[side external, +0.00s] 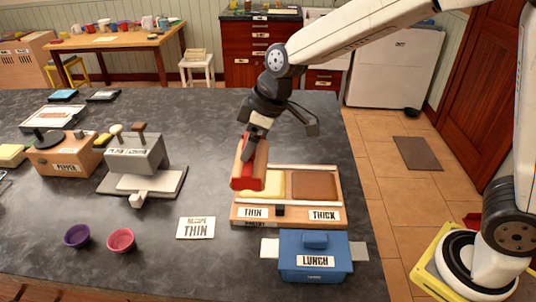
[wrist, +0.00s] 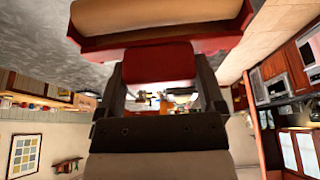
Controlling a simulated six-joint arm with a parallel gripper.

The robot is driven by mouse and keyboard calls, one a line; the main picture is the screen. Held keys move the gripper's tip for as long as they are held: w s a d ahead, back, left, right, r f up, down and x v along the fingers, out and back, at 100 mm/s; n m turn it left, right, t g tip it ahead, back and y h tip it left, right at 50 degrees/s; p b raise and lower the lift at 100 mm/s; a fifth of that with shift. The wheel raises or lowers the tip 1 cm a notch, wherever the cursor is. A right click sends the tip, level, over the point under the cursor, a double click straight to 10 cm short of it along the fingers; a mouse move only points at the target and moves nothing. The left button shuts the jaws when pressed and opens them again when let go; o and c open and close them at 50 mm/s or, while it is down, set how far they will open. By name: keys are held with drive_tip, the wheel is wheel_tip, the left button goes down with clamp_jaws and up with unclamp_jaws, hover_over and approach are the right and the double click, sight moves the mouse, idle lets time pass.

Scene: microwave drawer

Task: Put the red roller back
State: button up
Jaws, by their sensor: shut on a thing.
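The red roller (side external: 248,182), a red frame with a tan wooden cylinder, is in my gripper (side external: 251,148) at the left of the wooden pastry board (side external: 289,225). In the wrist view the gripper's two dark fingers (wrist: 157,80) are shut on the roller's red block (wrist: 158,62), with the tan cylinder (wrist: 150,14) beyond it. The board has a pale slab (side external: 276,184) on the side labelled THIN and a brown slab (side external: 314,185) on the side labelled THICK. The roller covers part of the pale slab; I cannot tell whether it touches the board.
A card reading RECIPE THIN (side external: 196,228) lies left of the board. A blue LUNCH box (side external: 315,257) stands in front. Purple (side external: 77,236) and pink (side external: 121,240) cups, a grey press (side external: 140,160) and a PEPPER box (side external: 65,160) are to the left.

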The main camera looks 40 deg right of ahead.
drive_tip(key=w+a+f, duration=0.3)
drive_tip(key=w+f, duration=0.6)
drive_tip(key=w, duration=0.4)
drive_tip(key=shift+a, duration=0.2)
drive_tip(key=shift+f, duration=0.15)
drive_tip(key=shift+w+f, duration=0.15)
drive_tip(key=shift+f, duration=0.75)
drive_tip(key=shift+w+f, duration=0.1)
drive_tip(key=shift+f, duration=0.8)
